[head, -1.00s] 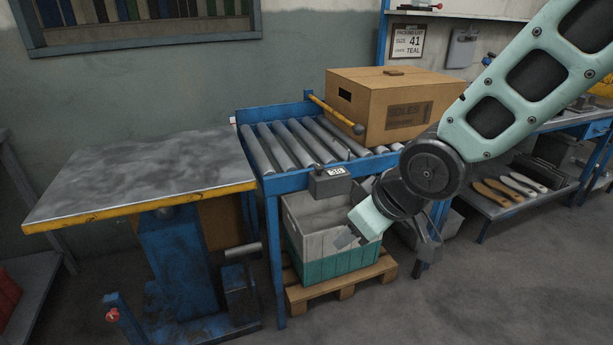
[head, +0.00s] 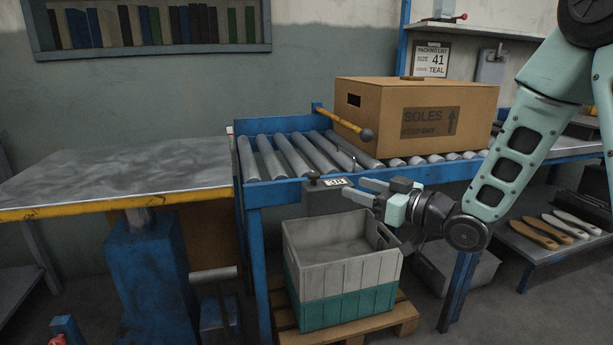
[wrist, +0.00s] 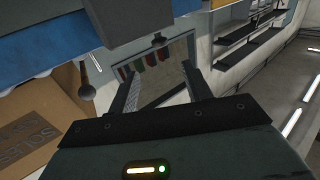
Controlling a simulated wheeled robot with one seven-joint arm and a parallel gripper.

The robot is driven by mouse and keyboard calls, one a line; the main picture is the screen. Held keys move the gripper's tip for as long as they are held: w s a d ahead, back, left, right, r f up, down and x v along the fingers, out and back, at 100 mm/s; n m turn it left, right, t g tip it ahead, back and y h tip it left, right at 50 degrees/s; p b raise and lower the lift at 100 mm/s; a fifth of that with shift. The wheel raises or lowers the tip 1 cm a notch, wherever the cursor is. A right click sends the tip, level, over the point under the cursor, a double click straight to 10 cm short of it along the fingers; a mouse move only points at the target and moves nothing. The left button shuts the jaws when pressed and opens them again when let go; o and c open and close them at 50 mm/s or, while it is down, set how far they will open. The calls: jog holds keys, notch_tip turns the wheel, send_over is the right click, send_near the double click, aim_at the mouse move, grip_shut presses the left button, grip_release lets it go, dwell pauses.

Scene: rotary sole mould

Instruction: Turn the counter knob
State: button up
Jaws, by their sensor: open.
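The counter (head: 328,198) is a dark grey box on the blue front rail of the roller conveyor in the head view. Its small white display seems to show a two-digit number, too small to read surely. A small dark knob (head: 313,176) stands on its top left. My gripper (head: 351,187) is open and empty, just right of the counter, with its fingers pointing left towards it; I see no contact with the knob. In the wrist view my gripper (wrist: 162,80) shows its two fingers apart, and a dark grey block, likely the counter (wrist: 108,12), is at the top edge.
A SOLES carton (head: 415,115) rests on the conveyor's rollers (head: 285,155). A grey and teal crate (head: 345,275) stands below on a pallet (head: 385,325). A grey-topped table (head: 120,170) is left.

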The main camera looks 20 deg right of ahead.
aim_at(307, 182)
jog(key=b+x, duration=0.1)
jog(key=x, duration=1.4)
jog(key=shift+a+b, duration=0.1)
jog(key=shift+b, duration=0.2)
jog(key=c, duration=1)
